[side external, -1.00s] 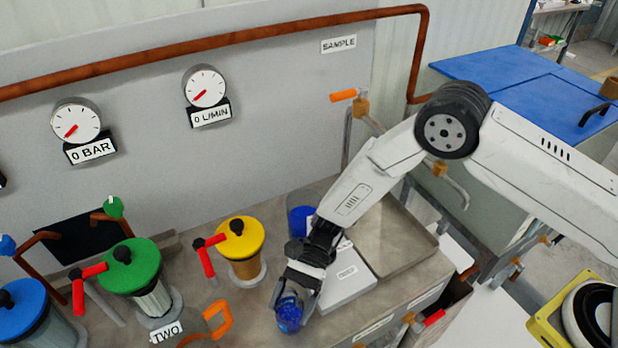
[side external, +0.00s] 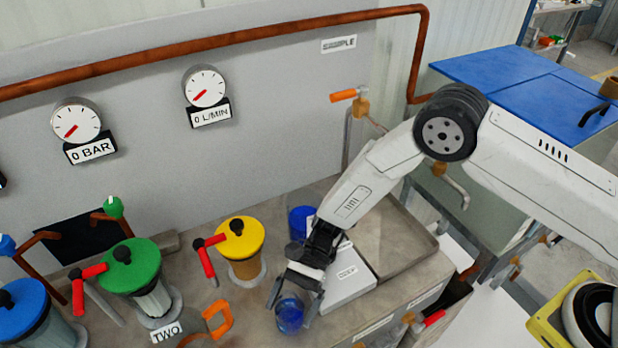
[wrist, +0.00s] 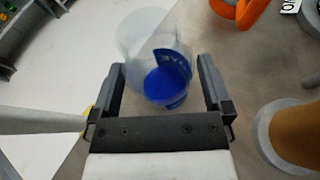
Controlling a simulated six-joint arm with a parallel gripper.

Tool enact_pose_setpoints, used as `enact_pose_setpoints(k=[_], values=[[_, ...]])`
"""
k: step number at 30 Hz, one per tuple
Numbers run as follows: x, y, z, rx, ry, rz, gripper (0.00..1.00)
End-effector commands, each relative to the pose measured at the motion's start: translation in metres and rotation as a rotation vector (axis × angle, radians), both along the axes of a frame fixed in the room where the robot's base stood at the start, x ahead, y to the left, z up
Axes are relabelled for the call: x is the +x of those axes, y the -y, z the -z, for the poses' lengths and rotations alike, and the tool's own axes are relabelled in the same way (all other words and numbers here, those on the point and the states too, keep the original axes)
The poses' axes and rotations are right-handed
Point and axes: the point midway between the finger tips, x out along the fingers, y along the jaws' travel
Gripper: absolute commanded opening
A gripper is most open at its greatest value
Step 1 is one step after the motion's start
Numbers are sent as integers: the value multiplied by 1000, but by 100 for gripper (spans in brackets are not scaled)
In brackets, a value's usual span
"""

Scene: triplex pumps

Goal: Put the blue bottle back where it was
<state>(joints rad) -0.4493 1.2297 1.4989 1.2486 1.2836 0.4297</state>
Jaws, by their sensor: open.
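The blue bottle (side external: 289,316) is a clear vessel with blue in it, standing on the grey worktop near its front edge. My gripper (side external: 295,297) is open, its fingers on either side of the bottle with gaps between. The wrist view shows the bottle (wrist: 168,84) between the two spread fingers, with a paler clear round shape next to it. Whether a finger touches it I cannot tell. Another blue container (side external: 300,222) stands farther back, partly hidden by my arm.
A grey box (side external: 350,283) with a label stands right of the gripper, beside a shallow tray (side external: 405,240). An orange handle (side external: 219,318) and the yellow-topped pump (side external: 240,245) are to the left. Green (side external: 130,265) and blue (side external: 22,308) pumps stand farther left.

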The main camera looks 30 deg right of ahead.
Motion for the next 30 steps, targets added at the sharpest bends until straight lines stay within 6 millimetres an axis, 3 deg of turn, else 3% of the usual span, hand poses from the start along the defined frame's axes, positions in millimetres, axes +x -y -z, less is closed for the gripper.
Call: enact_pose_setpoints(k=[18, 30], values=[[37, 50, -26, 1, 1, 1, 100], [41, 56, -29, 0, 0, 0, 100]])
